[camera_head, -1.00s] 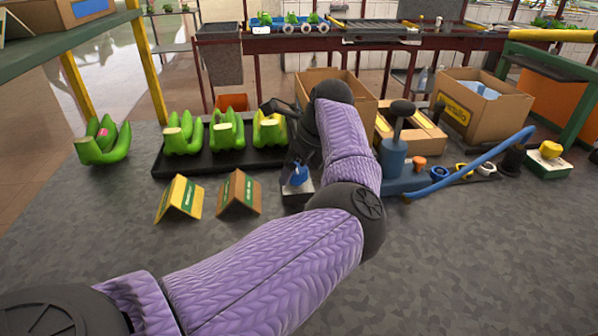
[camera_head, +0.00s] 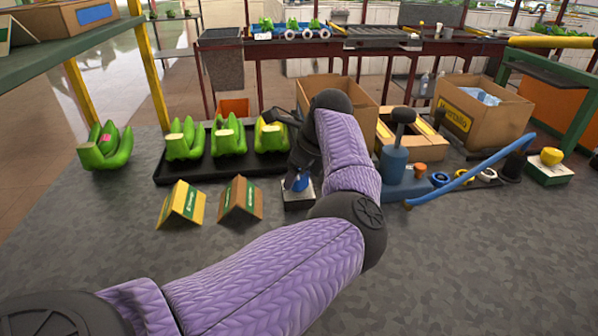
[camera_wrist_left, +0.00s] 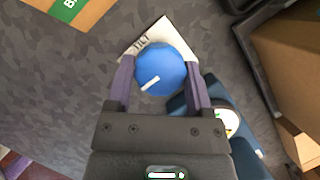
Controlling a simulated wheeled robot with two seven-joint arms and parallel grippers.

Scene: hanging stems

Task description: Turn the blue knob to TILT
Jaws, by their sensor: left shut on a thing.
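The blue knob (camera_head: 297,183) sits on a small white-topped box (camera_head: 298,201) in the middle of the grey table. It also shows in the left wrist view (camera_wrist_left: 164,66) as a round blue cap with a short white mark that points to the lower left. The word TILT is printed on the white plate (camera_wrist_left: 140,42) at the knob's upper left, so the mark is not in line with it. My left gripper (camera_head: 298,174) is shut on the knob from above, one purple finger on each side. The rest of the plate's print is hidden.
Two folded cards, yellow (camera_head: 181,204) and brown (camera_head: 240,200), stand left of the box. Behind them a black tray (camera_head: 205,170) holds green banana bunches. A blue lever (camera_head: 470,170) and a blue block lie to the right.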

